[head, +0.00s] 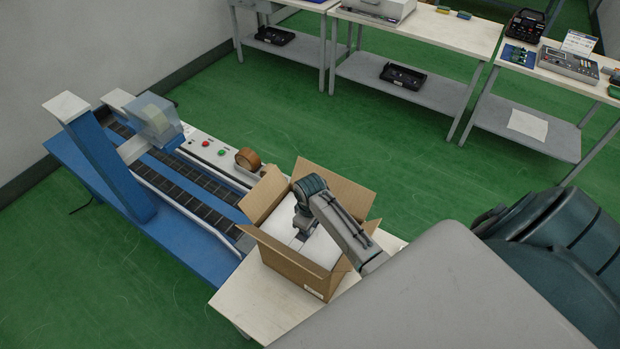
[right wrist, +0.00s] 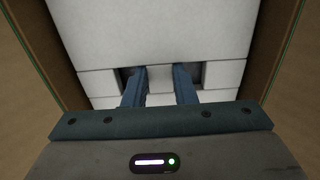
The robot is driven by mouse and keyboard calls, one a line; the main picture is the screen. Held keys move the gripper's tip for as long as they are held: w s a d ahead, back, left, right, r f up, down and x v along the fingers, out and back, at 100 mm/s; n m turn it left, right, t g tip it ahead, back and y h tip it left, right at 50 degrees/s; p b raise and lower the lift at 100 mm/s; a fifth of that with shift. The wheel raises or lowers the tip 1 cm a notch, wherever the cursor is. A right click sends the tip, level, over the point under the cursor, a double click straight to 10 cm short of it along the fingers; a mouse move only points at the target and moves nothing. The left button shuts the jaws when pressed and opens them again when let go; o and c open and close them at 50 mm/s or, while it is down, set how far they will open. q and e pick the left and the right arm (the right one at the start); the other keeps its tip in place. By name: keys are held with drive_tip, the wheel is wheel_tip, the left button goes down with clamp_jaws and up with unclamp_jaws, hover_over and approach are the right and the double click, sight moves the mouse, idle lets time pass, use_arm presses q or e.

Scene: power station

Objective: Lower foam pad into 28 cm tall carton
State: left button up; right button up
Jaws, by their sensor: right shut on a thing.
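The open carton (head: 285,262) stands on a pale table with its flaps spread out. A white foam pad (head: 322,247) lies inside the carton walls, below the flaps. My right gripper (head: 302,236) reaches down into the carton over the pad. In the right wrist view my right gripper (right wrist: 160,82) has its two blue fingers in the notches of the white foam pad (right wrist: 155,30), shut on the strip between them. Carton walls show on both sides. How far the pad is above the carton's bottom is hidden. My left gripper is not in view.
A blue conveyor machine (head: 110,170) with a tape roll (head: 248,159) stands left of the carton, close to it. The pale table (head: 250,300) has a bare strip in front. Workbenches (head: 430,28) stand at the back across open green floor.

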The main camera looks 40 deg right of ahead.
drive_tip(key=shift+f, duration=0.15)
drive_tip(key=o, duration=1)
drive_tip(key=shift+o, duration=0.2)
drive_tip(key=shift+r+p, duration=0.8)
drive_tip(key=shift+r, duration=0.75)
wheel_tip(320, 180, up, 9)
